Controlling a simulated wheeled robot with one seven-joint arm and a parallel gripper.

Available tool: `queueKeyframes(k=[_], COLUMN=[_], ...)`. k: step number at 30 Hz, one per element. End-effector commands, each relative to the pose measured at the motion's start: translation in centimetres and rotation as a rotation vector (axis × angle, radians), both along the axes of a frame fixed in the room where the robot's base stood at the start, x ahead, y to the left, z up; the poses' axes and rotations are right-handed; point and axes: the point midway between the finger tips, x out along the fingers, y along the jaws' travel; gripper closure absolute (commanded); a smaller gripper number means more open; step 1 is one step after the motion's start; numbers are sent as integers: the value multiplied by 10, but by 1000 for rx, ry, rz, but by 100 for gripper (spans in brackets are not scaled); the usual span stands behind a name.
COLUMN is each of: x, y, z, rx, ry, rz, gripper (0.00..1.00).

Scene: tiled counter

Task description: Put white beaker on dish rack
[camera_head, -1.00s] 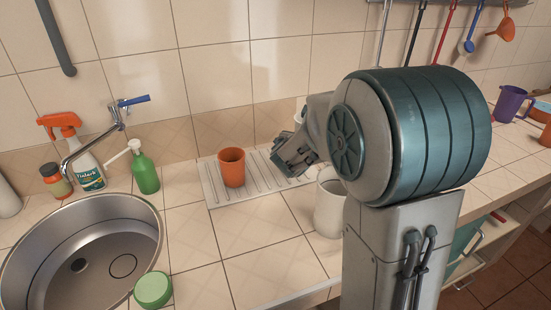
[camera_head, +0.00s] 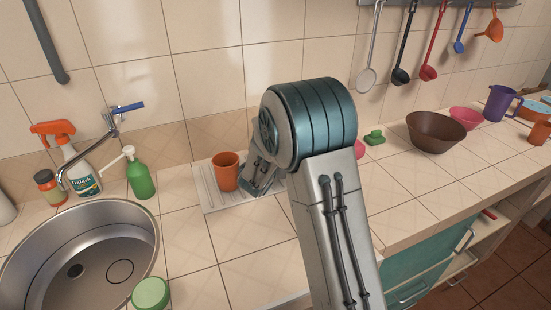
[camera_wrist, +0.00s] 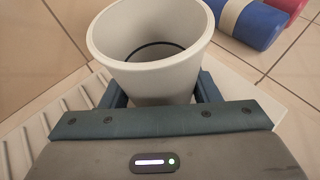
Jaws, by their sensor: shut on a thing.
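The white beaker (camera_wrist: 150,83) stands between my gripper's fingers (camera_wrist: 160,92) in the wrist view. My gripper is shut on it, and its open top looks empty. In the head view my gripper (camera_head: 258,180) is at the right part of the dish rack (camera_head: 208,197), and the beaker is hidden there by my arm. The wrist view shows the ribbed rack (camera_wrist: 18,152) beside and under the gripper. Whether the beaker's base touches the rack cannot be told.
An orange cup (camera_head: 225,171) stands on the rack, close left of my gripper. A green soap bottle (camera_head: 140,177) and the sink (camera_head: 85,245) are farther left. In the wrist view a blue rounded object (camera_wrist: 245,22) lies on the tiles beyond the beaker.

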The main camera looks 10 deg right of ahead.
Motion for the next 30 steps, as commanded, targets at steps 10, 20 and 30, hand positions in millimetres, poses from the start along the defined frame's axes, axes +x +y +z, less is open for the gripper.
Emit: queueKeyframes(k=[10, 20, 30], x=[0, 0, -19], y=[0, 0, 10], z=[-4, -2, 10], rx=[0, 1, 2], ry=[-1, 0, -3], rz=[0, 0, 2], gripper=[79, 23, 23])
